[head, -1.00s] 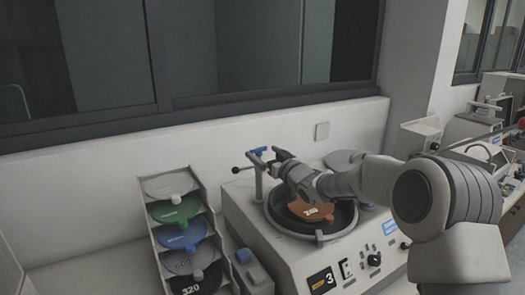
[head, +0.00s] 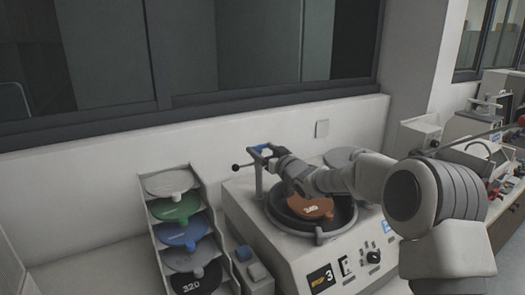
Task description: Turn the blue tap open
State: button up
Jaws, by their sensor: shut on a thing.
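The blue tap (head: 262,148) tops a grey post at the back left of the machine (head: 290,259). A thin rod with a dark knob sticks out to the left below it. My gripper (head: 271,157) is at the tap and shut on it. The fingers cover much of the tap, so the exact grip is partly hidden. My arm reaches in from the right over the machine's round bowl (head: 285,219). An orange-brown disc (head: 312,209) lies in the bowl below my wrist.
A rack (head: 146,213) with several coloured discs stands left of the machine. A small grey box (head: 255,272) sits between them. A wall and window frame are close behind the tap. More equipment (head: 470,125) stands at the right.

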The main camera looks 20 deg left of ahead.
jog(key=shift+r+p, duration=0.15)
jog(key=shift+p, duration=0.4)
jog(key=n+g+y+p, duration=0.1)
jog(key=p, duration=0.1)
jog(key=n+g+p, duration=0.1)
jog(key=p, duration=0.2)
jog(key=n+g+y+p, duration=0.1)
jog(key=g+p, duration=0.1)
jog(key=shift+w+d+r+y, duration=0.15)
jog(key=shift+w+d+y, duration=0.1)
jog(key=shift+w+y, duration=0.05)
jog(key=shift+w+f+n+g+y+p, duration=0.1)
jog(key=shift+f+n+g+y+p, duration=0.15)
jog(key=shift+n+g+p, duration=0.5)
jog(key=shift+w+f+n+g+y+p, duration=0.15)
jog(key=shift+n+g+y, duration=0.25)
jog(key=shift+g, duration=0.65)
jog(key=shift+n+g+b, duration=0.45)
jog(key=shift+n+g, duration=0.4)
jog(key=shift+g, duration=0.35)
jog(key=shift+w+r+g, duration=0.15)
jog(key=shift+g, duration=0.15)
